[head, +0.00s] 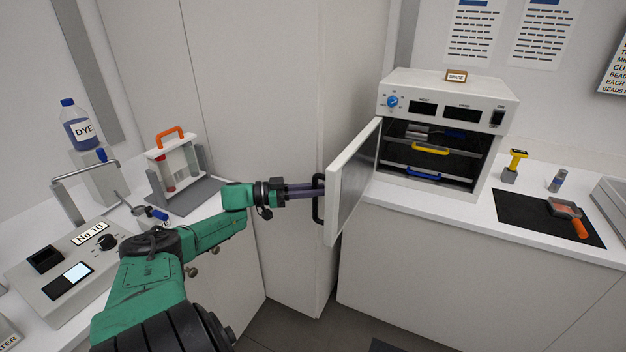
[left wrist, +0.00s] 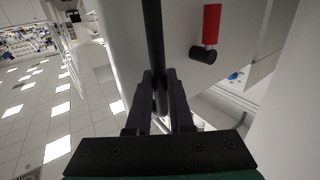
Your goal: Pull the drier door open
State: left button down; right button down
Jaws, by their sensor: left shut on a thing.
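The drier (head: 448,96) is a white box with a blue knob and dark displays, on the right-hand counter. Its door (head: 350,183) stands open, swung out to the left and toward me. The black door handle (head: 317,207) is on the door's outer face. My left gripper (head: 318,189) is shut on this handle. In the left wrist view the dark fingers (left wrist: 160,95) close around the black handle bar (left wrist: 154,40). Inside the drier are a yellow-handled shelf (head: 431,149) and a blue-handled shelf (head: 424,175). My right gripper is not in view.
A dark mat (head: 530,222) with an orange-handled tool (head: 571,216) lies right of the drier, near a yellow-topped stamp-like item (head: 514,165). On the left counter are a dye bottle (head: 78,125), a rack (head: 178,165) and a scale-like device (head: 75,262). A tall cabinet stands behind my left arm.

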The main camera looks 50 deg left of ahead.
pick_arm(q)
jog(key=c, duration=0.8)
grip_release()
jog(key=shift+w, duration=0.1)
jog(key=b+v, duration=0.1)
jog(key=v, duration=1.3)
jog(key=shift+a, duration=0.2)
jog(key=shift+f, duration=0.1)
